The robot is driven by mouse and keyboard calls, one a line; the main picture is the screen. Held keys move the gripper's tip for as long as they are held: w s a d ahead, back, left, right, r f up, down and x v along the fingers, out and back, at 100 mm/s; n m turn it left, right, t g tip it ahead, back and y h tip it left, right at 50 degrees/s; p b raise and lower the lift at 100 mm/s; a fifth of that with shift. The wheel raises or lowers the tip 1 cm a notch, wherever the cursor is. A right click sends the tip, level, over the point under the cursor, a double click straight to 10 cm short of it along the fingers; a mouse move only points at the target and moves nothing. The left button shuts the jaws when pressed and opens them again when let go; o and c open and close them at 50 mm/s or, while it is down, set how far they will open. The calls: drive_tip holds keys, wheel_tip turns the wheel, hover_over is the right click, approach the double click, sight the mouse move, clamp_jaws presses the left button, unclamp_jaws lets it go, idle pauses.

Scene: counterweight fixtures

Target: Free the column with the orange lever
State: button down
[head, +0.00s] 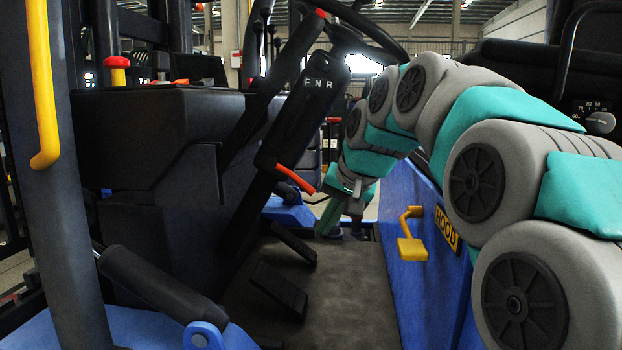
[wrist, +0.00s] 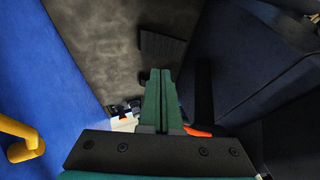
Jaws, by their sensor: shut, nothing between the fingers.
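The orange lever (head: 295,179) sticks out from the lower side of the black steering column (head: 300,115) in the head view, sloping down to the right. The column leans up to the steering wheel (head: 365,30). My gripper (head: 327,228) hangs just right of and below the lever's tip, fingers pointing down. In the wrist view my gripper (wrist: 160,74) is shut and empty, with its two green fingers together. There the orange lever (wrist: 200,131) shows right of the finger bases, partly hidden by the gripper body. I see no contact with it.
Two black pedals (head: 279,290) stand over the grey floor mat (head: 345,295). A blue hood panel with a yellow latch (head: 411,248) is on the right.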

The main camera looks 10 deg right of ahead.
sight(294, 178)
drive_tip(key=w+d+r+m+t, duration=0.2)
drive_tip(key=w+d+r+t, duration=0.2)
drive_tip(key=w+r, duration=0.5)
wheel_tip(294, 178, up, 5)
drive_tip(key=shift+w+d+f+b, duration=0.15)
drive_tip(key=shift+w+d+b, duration=0.2)
drive_tip(key=shift+d, duration=0.6)
drive_tip(key=shift+f, duration=0.1)
drive_tip(key=s+a+f+x, duration=0.1)
drive_tip(key=a+x, duration=0.1)
drive_tip(key=x, duration=1)
drive_tip(key=shift+a+f, duration=0.2)
drive_tip(key=shift+f, duration=0.15)
drive_tip(key=shift+f, duration=0.1)
